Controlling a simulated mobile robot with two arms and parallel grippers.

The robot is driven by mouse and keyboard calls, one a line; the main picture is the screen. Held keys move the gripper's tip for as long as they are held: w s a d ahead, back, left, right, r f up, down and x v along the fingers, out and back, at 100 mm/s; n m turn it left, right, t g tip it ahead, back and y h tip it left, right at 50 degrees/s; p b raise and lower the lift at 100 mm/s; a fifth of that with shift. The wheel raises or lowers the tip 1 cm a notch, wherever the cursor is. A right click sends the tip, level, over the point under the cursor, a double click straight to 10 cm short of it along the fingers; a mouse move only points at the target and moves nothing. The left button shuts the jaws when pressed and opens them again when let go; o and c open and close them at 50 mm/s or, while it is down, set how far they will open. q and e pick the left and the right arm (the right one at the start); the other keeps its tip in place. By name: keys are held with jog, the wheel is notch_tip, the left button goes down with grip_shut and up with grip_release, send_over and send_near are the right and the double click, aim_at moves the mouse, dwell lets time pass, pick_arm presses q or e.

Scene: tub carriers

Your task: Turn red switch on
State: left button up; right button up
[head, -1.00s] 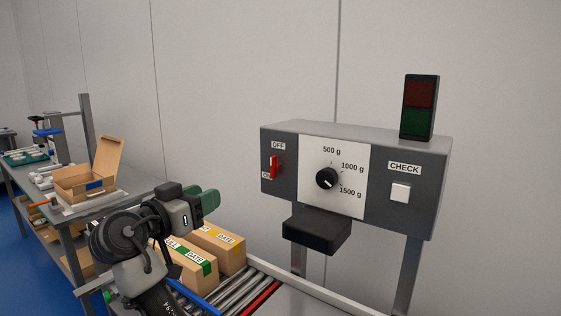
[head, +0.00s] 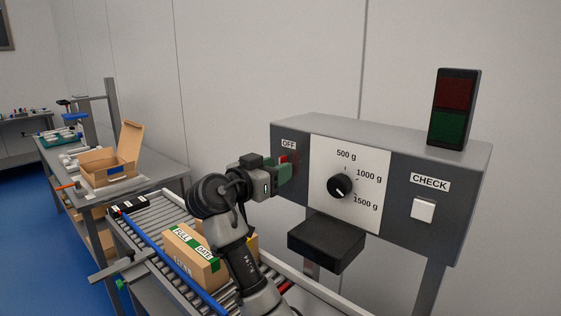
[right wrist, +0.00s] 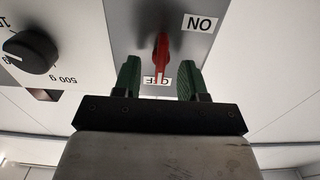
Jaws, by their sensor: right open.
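The red switch (right wrist: 161,50) is on the left side of the grey control box's front. In the right wrist view, which sees the box upside down, it stands between my two green fingertips, with a gap on each side. Its end overlaps the middle of the OFF label; the ON label (right wrist: 200,23) is clear. In the head view only a bit of red switch (head: 284,158) shows beside my gripper. My right gripper (head: 281,172) is open at the box front, fingers on either side of the switch. My left gripper is not in view.
The box also carries a black dial (head: 340,186), a white CHECK button (head: 422,209) and a dark red-green lamp (head: 453,106). A black block (head: 326,244) juts out below. A taped carton (head: 190,258) sits on the roller conveyor (head: 141,226) beneath my arm.

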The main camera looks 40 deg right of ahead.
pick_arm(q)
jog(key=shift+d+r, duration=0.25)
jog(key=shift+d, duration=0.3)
pick_arm(e)
jog(key=shift+w+d, duration=0.1)
jog(key=shift+d, duration=0.75)
jog(key=shift+c, duration=0.2)
grip_shut()
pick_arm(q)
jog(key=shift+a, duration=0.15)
